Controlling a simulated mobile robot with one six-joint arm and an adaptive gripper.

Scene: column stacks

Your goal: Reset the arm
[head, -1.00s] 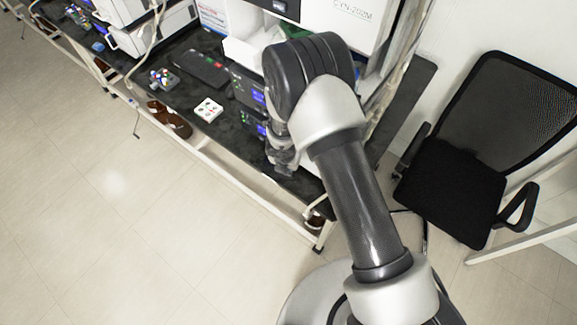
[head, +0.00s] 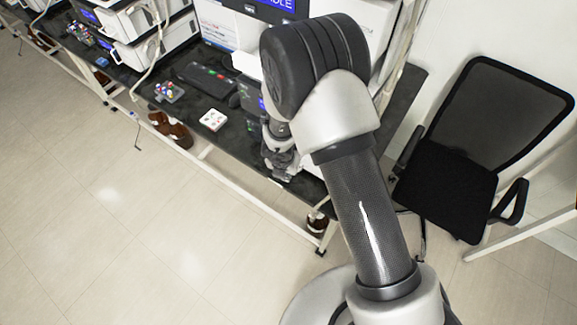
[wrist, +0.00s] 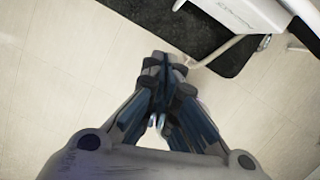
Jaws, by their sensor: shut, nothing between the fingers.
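My gripper shows in the wrist view (wrist: 165,70) with its fingers together and nothing between them.
Brown bottles (head: 178,132) stand below. A black chair (head: 470,150) stands right. Floor at left is clear.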

